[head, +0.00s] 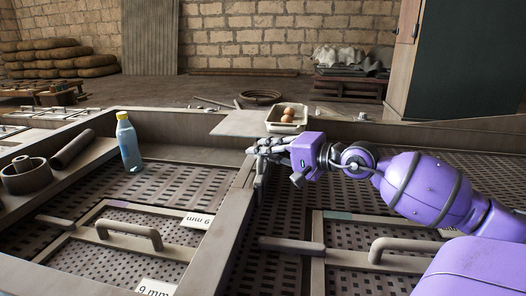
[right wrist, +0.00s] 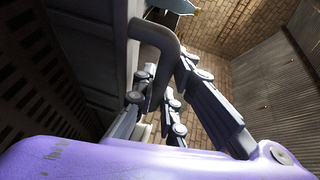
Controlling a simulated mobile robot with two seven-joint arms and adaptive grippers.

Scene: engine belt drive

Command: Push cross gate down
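My right gripper (head: 260,150) reaches in from the right in the head view, over the raised divider between two perforated beds. In the right wrist view its fingers (right wrist: 168,92) lie on either side of a dark bent bar (right wrist: 157,40). I cannot tell whether they press on it. In the head view a thin upright piece (head: 262,183) shows just below the fingers. Nothing in view is clearly marked as the cross gate. Framed panels with arched handles stand at left (head: 130,236) and right (head: 402,246). My left gripper is not in view.
A blue bottle with a yellow cap (head: 129,145) stands on the left bed. Grey rings and a tube (head: 72,150) lie at far left. A tray with eggs (head: 287,118) sits behind my gripper. Labels reading 9 mm (head: 157,289) lie near the left panel.

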